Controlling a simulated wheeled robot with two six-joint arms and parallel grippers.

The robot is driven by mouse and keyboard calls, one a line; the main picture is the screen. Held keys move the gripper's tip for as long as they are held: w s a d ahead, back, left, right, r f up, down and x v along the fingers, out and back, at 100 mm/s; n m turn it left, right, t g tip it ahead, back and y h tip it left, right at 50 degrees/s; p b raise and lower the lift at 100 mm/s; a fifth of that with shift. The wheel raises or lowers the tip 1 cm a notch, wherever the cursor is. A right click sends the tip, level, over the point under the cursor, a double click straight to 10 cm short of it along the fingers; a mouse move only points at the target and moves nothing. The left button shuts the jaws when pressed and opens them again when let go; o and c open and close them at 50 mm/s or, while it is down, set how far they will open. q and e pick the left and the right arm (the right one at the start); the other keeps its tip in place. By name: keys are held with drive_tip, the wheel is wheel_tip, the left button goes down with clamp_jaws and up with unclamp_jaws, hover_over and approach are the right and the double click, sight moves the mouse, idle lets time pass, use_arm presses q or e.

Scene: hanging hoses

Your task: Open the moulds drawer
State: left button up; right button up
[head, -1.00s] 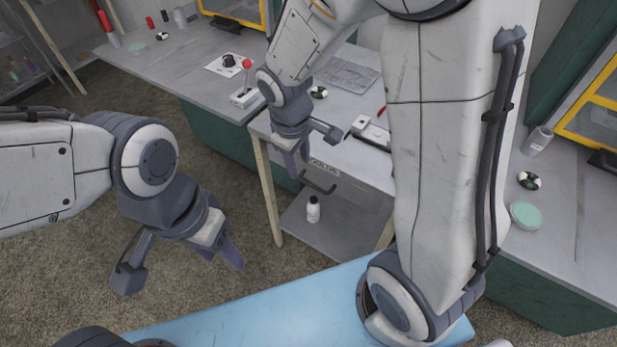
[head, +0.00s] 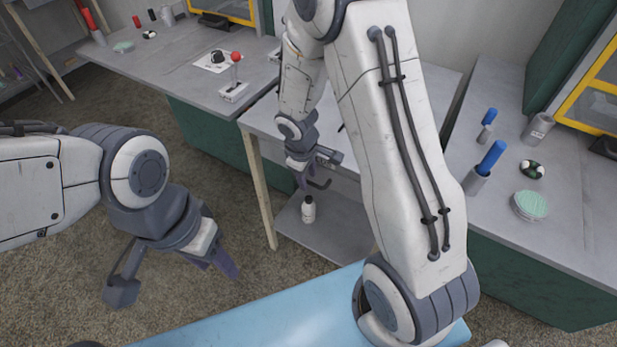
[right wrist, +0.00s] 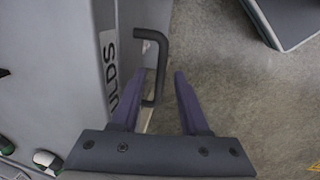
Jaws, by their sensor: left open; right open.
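The moulds drawer front (right wrist: 124,16) shows in the right wrist view, with a label (right wrist: 112,70) of which only "ULDS" can be read. Its dark bar handle (right wrist: 163,50) stands out from the front. My right gripper (right wrist: 157,78) is open, and the handle's lower end appears between its two fingers. I cannot tell whether either finger touches it. In the head view my right gripper (head: 309,178) is beside the handle (head: 321,184) under the white table's front edge, and my arm hides much of the drawer. My left gripper (head: 172,280) is open and empty above the floor.
A white bottle (head: 308,209) stands on the lower shelf (head: 335,228) below the drawer. Blue-handled tools (head: 491,157) and a green round container (head: 529,205) are on the right counter. A light-blue surface (head: 260,310) lies in front.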

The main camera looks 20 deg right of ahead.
clamp_jaws()
drive_tip(key=shift+w+d+r, duration=0.1)
idle(1.4)
